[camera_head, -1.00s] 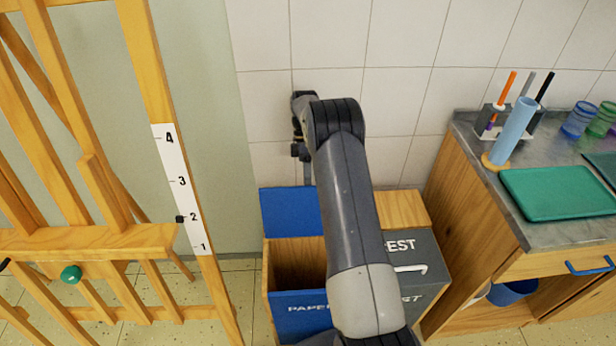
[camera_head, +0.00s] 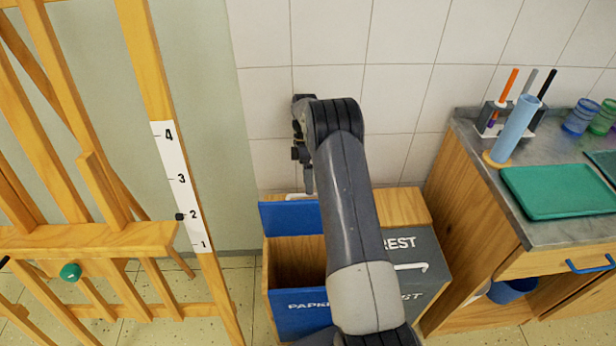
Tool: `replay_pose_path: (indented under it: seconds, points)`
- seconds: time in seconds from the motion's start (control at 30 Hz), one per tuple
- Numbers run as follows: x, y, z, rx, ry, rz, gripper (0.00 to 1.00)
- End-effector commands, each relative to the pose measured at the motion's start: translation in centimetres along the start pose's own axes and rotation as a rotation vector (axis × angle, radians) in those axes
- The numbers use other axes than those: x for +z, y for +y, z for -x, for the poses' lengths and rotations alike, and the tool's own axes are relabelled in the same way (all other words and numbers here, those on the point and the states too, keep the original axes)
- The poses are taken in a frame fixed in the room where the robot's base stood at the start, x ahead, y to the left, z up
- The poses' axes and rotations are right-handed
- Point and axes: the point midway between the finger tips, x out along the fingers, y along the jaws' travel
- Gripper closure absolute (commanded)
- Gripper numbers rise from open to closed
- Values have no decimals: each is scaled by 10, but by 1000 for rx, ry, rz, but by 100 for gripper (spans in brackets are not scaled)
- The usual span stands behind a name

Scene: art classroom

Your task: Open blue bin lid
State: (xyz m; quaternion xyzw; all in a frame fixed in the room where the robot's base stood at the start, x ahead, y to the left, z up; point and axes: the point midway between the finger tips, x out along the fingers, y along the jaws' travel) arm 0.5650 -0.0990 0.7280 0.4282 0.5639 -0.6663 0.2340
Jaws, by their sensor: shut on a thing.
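The blue bin (camera_head: 300,322), lettered "PAPI…", stands on the floor against the tiled wall with its wooden inside showing. Its blue lid (camera_head: 290,217) stands raised along the rear edge, leaving the bin open. A white handle (camera_head: 299,196) shows just above the lid's top edge. My gripper (camera_head: 308,188) points down at that handle and is shut on it; the exact contact is small and hard to see. My arm hides the right part of the lid and the bin.
A grey bin (camera_head: 425,260) with "REST" on its closed lid adjoins on the right. Beyond it is a wooden cabinet (camera_head: 475,200) with a green tray (camera_head: 558,192) and pen holder (camera_head: 508,120) on top. A wooden easel (camera_head: 150,120) stands close on the left.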

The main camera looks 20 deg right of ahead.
Motion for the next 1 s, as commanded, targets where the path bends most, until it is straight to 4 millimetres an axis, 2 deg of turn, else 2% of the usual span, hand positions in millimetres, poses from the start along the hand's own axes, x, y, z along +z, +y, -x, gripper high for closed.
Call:
replay_pose_path:
  seconds: [0.03,0.17,0.23,0.3,0.5,0.63,0.8,1.0]
  points:
    - [1,9,-19,-3,-5,0,18]
    - [1,2,-8,-1,-4,0,20]
    - [1,-5,3,1,-4,0,40]
    - [1,-14,16,3,-3,0,67]
    - [1,-40,54,6,-1,0,67]
    - [0,-52,71,6,0,0,67]
    - [0,-60,82,6,0,0,67]
    - [0,-61,83,5,0,0,67]
